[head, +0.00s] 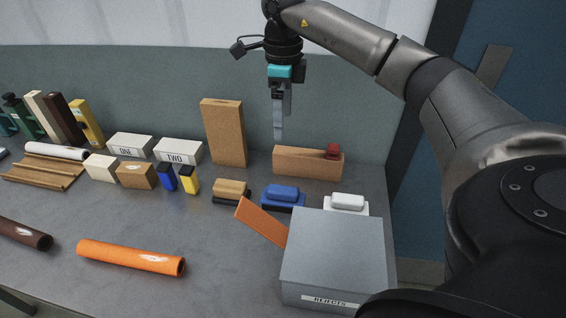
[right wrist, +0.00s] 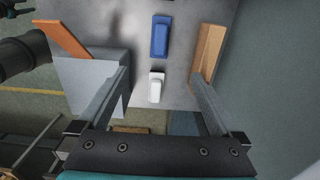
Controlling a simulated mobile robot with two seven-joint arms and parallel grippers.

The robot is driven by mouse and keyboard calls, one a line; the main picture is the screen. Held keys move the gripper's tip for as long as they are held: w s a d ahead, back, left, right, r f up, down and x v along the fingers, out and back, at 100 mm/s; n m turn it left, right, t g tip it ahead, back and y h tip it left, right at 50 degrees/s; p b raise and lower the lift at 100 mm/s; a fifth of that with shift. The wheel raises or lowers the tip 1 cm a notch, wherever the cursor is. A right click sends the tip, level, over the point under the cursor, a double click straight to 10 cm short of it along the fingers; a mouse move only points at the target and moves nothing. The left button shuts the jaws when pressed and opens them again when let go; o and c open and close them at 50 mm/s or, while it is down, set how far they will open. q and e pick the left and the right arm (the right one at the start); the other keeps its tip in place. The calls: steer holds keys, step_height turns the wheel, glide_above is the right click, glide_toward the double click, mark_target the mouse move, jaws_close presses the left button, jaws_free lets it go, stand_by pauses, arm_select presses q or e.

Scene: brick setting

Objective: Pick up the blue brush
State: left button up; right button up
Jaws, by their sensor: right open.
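The blue brush (head: 283,194) lies on the grey table, between a wooden brush (head: 231,188) on its left and a white brush (head: 347,202) on its right. My right gripper (head: 278,136) hangs with its fingers pointing down, well above the table and behind the blue brush. It is open and empty. In the right wrist view the blue brush (right wrist: 161,38) lies beyond the fingertips of my gripper (right wrist: 161,75), and the white brush (right wrist: 156,88) shows between the fingers. My left gripper is not in view.
An orange tube (head: 130,257) lies at front left.

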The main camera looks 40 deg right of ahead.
arm_select(q)
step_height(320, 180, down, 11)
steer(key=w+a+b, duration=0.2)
steer(key=b, duration=0.8)
arm_select(e)
glide_above(283, 198)
steer(key=w+d, duration=0.1)
step_height(283, 198, down, 12)
steer(key=r, duration=0.1)
step_height(283, 198, down, 10)
steer(key=shift+w+d+r+b, duration=0.1)
steer(key=shift+w+b, duration=0.05)
steer(key=shift+b, duration=1.05)
steer(key=shift+f+b, duration=0.65)
steer(key=shift+f, duration=1.6)
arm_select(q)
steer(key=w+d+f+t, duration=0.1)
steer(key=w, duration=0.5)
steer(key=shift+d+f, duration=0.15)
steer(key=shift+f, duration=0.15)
arm_select(e)
steer(key=shift+f, duration=0.7)
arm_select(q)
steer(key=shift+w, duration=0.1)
arm_select(e)
steer(key=shift+c, duration=0.4)
steer(key=c, duration=1.5)
